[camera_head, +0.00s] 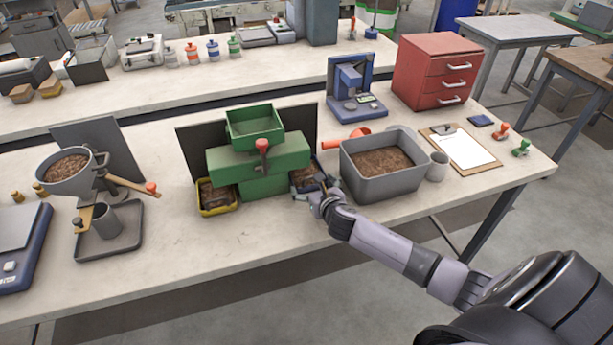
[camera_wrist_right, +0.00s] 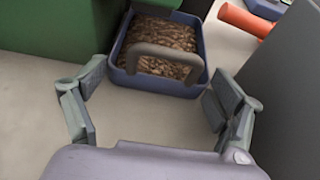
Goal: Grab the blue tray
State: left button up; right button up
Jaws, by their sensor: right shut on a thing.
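The blue tray (camera_head: 319,170) is filled with brown pellets and sits at the right foot of the green bagger (camera_head: 258,160). In the right wrist view the tray (camera_wrist_right: 155,86) lies straight ahead, with a grey arched handle (camera_wrist_right: 165,52) at its near end. My right gripper (camera_head: 316,194) is at the tray's near end. My left gripper is not in view.
A yellow tray (camera_head: 217,208) of pellets sits at the bagger's left foot. A large grey bin (camera_head: 368,188) of pellets stands close right of my gripper, with a red-orange scoop (camera_head: 345,139) behind. The bench front (camera_head: 260,235) is clear.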

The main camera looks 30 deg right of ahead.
jog(key=c, duration=0.4)
jog(key=shift+r, duration=0.2)
